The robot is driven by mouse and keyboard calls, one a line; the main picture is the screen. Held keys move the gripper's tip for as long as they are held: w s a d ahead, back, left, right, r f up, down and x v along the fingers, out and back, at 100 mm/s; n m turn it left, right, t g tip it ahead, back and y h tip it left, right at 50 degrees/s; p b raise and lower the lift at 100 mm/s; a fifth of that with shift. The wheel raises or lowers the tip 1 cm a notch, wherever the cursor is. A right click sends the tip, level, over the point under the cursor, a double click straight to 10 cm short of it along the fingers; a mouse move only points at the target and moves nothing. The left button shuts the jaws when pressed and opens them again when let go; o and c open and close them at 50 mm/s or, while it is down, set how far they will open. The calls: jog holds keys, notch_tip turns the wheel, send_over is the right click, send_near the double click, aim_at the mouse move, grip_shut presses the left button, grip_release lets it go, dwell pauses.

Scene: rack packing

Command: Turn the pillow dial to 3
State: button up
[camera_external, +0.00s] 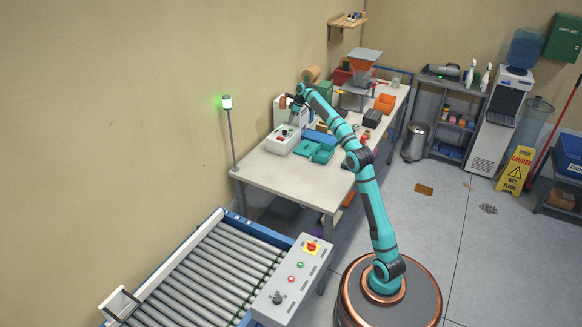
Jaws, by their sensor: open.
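A white box-shaped machine (282,139) with small controls on its sloped top stands on the left part of the workbench (262,178). One control looks red, one dark. Any dial there is too small to read, and I cannot tell for sure which control is the pillow dial. My gripper (291,102) is at the end of the outstretched teal arm, above and behind this machine, in front of a taller white unit (278,115). My gripper is open, and I see nothing held in it. The arm partly hides the bench behind it.
Teal trays (315,150) sit right of the machine. A roller conveyor (207,272) with a control panel (291,280) is in front. A signal post (230,130) glows green at the bench's left end.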

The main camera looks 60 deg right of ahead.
aim_at(284, 132)
jog(key=x, duration=0.8)
jog(key=shift+w+a+f, duration=0.1)
jog(key=shift+a+f, duration=0.05)
jog(key=shift+f, duration=0.25)
jog(key=c, duration=1)
jog(key=shift+o, duration=0.2)
